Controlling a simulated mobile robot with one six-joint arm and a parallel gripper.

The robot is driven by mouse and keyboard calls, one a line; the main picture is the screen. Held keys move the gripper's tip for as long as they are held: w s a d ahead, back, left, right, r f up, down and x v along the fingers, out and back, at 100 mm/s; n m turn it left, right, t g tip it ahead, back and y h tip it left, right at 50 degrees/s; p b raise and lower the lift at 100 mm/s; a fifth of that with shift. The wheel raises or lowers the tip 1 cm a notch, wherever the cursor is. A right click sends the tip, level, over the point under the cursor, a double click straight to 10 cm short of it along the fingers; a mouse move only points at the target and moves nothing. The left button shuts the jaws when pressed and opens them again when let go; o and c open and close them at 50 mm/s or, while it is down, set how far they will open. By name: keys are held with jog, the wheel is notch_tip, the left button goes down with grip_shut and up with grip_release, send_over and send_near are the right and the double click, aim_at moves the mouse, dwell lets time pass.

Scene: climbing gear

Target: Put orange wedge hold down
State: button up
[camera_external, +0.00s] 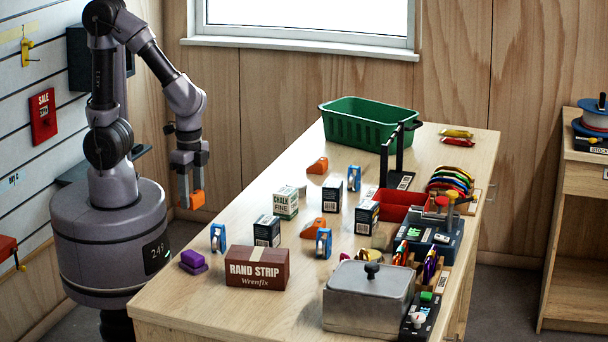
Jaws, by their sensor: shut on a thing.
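My gripper (190,194) is at the left, beside the table's left edge, with its fingers pointing down. It is shut on an orange wedge hold (197,200), which hangs at the fingertips clear of any surface. Two similar orange wedges lie on the wooden table (195,283): one wedge (318,165) farther back near the green basket, and another wedge (313,229) near the middle. The held wedge's far side is hidden by the fingers.
A brown box (257,267), a purple hold (193,262), blue tape dispensers (218,238) and small chalk boxes (286,203) stand on the table. A green basket (365,124) is at the back, a grey lidded box (372,300) at the front.

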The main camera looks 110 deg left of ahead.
jog(key=shift+s+d+r+b, duration=0.15)
jog(key=shift+s+r+b, duration=0.15)
jog(key=shift+s, duration=0.2)
jog(key=shift+s+d+r+b, duration=0.1)
jog(key=shift+s+r+b, duration=0.05)
jog(key=shift+s+b, duration=0.25)
jog(key=w+d+r+p, duration=0.1)
jog(key=r+p, duration=0.1)
jog(key=w+d+r+p, duration=0.1)
jog(key=w+r+p, duration=0.1)
jog(key=shift+w+d+p, duration=0.1)
jog(key=shift+w+p, duration=0.15)
jog(key=shift+p, duration=0.1)
jog(key=w+d+r+p, duration=0.3)
jog(key=w+d+p, duration=0.2)
jog(key=w+p, duration=0.1)
jog(key=n+p, duration=0.2)
jog(key=p, duration=0.3)
send_over(258, 254)
jog(key=shift+f, duration=0.85)
notch_tip(258, 254, down, 4)
jog(key=shift+r+b, duration=0.15)
jog(key=shift+b, duration=0.25)
jog(key=shift+r, duration=0.1)
